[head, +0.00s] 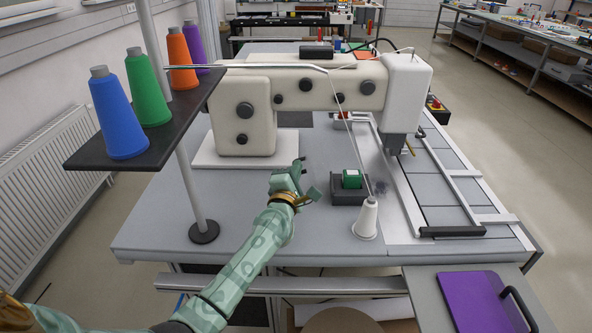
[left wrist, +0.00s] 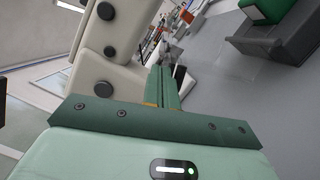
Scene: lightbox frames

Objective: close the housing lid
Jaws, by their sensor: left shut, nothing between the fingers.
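A cream sewing machine (head: 246,118) with black knobs stands on the grey table. Its arm reaches right to a head (head: 405,95). I cannot make out which part is the housing lid, or whether one stands open. My left gripper (head: 300,163) is in front of the machine's left column, above the table, apart from the dark box. In the left wrist view its fingers (left wrist: 166,85) are together and empty, and they point past the machine body (left wrist: 125,48). My right gripper is not in view.
A dark box (head: 349,196) holding a green block (head: 352,179) stands right of my gripper. A white thread cone (head: 367,219) is beside it. A thread rack (head: 90,160) with several coloured spools stands at left. A purple panel (head: 474,301) lies front right.

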